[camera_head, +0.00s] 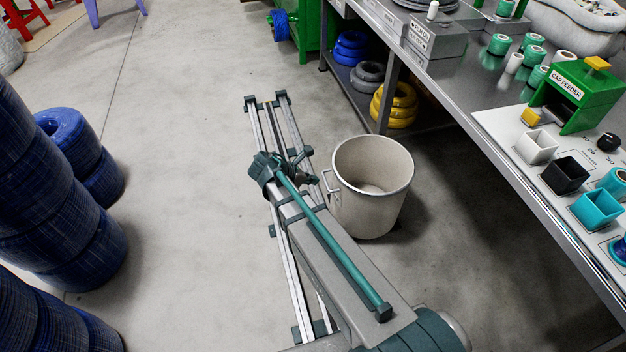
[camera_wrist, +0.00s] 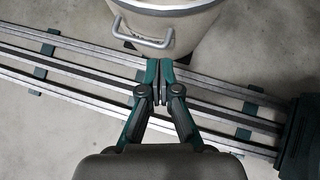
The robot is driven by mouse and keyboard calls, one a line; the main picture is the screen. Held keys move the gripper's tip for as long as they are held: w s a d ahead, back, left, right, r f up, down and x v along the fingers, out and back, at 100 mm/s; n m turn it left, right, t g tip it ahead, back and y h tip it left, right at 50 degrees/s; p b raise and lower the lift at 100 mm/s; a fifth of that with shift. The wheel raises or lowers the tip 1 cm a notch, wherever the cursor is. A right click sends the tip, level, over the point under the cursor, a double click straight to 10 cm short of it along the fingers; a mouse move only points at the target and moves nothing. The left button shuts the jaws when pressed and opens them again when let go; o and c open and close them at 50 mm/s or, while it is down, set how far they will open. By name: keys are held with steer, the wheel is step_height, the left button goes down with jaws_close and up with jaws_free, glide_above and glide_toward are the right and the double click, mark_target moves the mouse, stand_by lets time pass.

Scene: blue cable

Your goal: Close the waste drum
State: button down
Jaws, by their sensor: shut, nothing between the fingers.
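The waste drum (camera_head: 372,212) is a pale beige, round, bucket-like container standing upright on the floor beside the bench. Its top is open, and its inner wall and bottom show. A grey side handle (camera_head: 327,181) faces my arm. In the wrist view the drum (camera_wrist: 193,35) is cut off at the top edge, with its handle (camera_wrist: 142,42) in front. My gripper (camera_wrist: 159,66) is shut and empty, its fingertips just below the handle in that view. I cannot tell whether they touch it. I see no separate lid in either view.
My rail runs on the floor left of the drum. A long workbench (camera_head: 520,170) with a cap feeder (camera_head: 580,95) and colored bins stands at right. Yellow coils (camera_head: 395,105) lie on its lower shelf. Stacked blue cable coils (camera_head: 50,220) stand at left.

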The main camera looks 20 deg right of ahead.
mark_target(340, 180)
steer(key=b+x, duration=0.1)
steer(key=x, duration=0.2)
steer(key=d+r+b+x, duration=0.1)
steer(key=x, duration=0.2)
steer(key=b+x, duration=0.1)
steer(key=x, duration=0.2)
steer(key=shift+w+d+b, duration=0.3)
steer(key=shift+d, duration=0.05)
steer(key=shift+w+d, duration=0.15)
steer(key=shift+d, duration=0.35)
steer(key=shift+r, duration=0.1)
